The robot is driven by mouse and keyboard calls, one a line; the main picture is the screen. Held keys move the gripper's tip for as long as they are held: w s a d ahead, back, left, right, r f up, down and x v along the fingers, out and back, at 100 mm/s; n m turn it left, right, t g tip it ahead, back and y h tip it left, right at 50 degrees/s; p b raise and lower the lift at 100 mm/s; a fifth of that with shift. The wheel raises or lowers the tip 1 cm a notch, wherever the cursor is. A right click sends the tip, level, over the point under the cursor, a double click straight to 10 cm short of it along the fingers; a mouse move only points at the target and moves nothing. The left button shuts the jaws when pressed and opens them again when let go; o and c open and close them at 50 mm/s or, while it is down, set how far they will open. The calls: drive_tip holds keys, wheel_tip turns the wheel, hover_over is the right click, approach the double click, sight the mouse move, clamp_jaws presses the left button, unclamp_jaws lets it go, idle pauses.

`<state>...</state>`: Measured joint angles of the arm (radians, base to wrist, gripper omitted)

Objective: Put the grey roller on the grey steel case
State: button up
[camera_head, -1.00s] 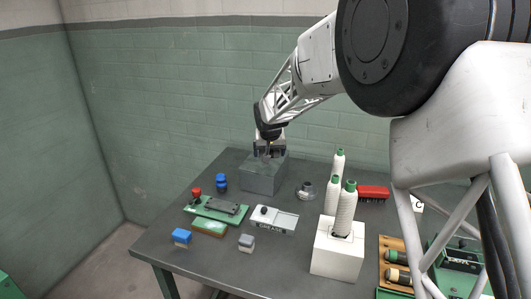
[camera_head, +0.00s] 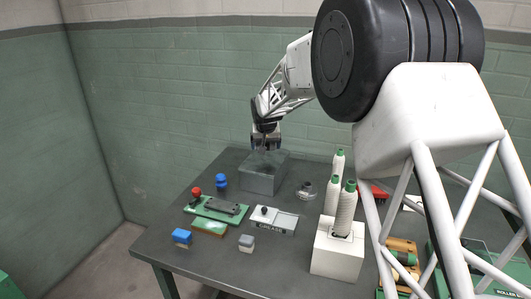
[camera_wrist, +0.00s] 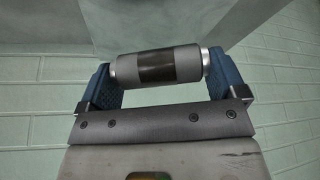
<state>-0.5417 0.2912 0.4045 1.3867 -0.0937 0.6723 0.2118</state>
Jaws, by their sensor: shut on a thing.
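The grey steel case (camera_head: 262,178) stands at the back of the dark table, near the wall. My gripper (camera_head: 266,147) is just above the case's top in the head view. In the wrist view my gripper (camera_wrist: 158,82) has its blue fingers closed on the two ends of the grey roller (camera_wrist: 118,68), which has a dark band round its middle. The roller lies crosswise between the fingers. In the head view the roller is too small to make out. Whether the roller touches the case I cannot tell.
Blue-capped pieces (camera_head: 221,182) stand left of the case. A dark round part (camera_head: 306,190) lies to its right.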

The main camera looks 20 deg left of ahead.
drive_tip(key=shift+f, duration=1.75)
drive_tip(key=shift+f, duration=0.15)
drive_tip(key=o, duration=0.7)
drive_tip(key=v, duration=1.2)
